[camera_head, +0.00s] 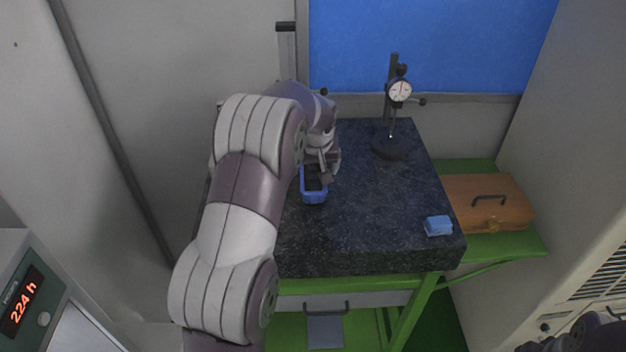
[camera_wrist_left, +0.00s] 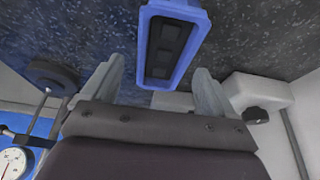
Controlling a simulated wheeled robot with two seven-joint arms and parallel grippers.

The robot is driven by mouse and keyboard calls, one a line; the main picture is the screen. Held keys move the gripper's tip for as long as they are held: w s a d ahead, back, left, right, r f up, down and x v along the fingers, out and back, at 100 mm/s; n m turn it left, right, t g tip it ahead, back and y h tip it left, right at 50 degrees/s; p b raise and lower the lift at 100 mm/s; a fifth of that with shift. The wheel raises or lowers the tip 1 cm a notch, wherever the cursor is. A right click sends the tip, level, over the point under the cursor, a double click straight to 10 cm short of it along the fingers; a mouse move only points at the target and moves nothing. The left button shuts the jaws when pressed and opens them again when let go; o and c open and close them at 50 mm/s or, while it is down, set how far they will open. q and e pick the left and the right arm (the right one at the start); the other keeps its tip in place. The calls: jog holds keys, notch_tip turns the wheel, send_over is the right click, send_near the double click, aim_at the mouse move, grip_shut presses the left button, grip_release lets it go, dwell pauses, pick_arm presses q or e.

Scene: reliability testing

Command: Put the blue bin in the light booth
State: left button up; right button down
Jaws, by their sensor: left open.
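The blue bin (camera_head: 314,198) is a small open-topped box with dark contents or a dark inside, on the dark granite slab (camera_head: 380,220). My left gripper (camera_head: 325,168) is open above its far end, and the arm hides part of that area. In the left wrist view the bin (camera_wrist_left: 197,48) shows just beyond and between the two spread fingers (camera_wrist_left: 158,82), with no clear contact. The light booth cannot be identified for certain; a cabinet (camera_head: 20,300) with a red "224 h" display is at the lower left. My right gripper is not seen.
A dial gauge on a stand (camera_head: 399,92) stands at the slab's back right. A small light-blue block (camera_head: 438,225) lies near the front right corner. A brown case (camera_head: 488,203) sits on a green shelf to the right. The slab's middle right is clear.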

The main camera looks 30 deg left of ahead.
aim_at(313, 178)
pick_arm(q)
jog(key=shift+a+f+p, duration=0.1)
jog(key=shift+f+p, duration=0.15)
jog(key=shift+p, duration=0.05)
jog(key=shift+a+f+p, duration=0.2)
jog(key=shift+f+p, duration=0.9)
jog(key=shift+f, duration=0.05)
jog(key=shift+x, duration=1.1)
jog(key=shift+w+a+f, duration=0.1)
jog(key=shift+w+f, duration=0.05)
jog(key=shift+w, duration=0.1)
jog(key=shift+s, duration=0.1)
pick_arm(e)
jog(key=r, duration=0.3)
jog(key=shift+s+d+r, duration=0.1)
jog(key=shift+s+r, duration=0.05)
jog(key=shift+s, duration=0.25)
pick_arm(q)
jog(key=shift+s, duration=0.1)
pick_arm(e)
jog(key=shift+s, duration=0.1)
pick_arm(q)
jog(key=shift+c, duration=0.3)
jog(key=c, duration=1.1)
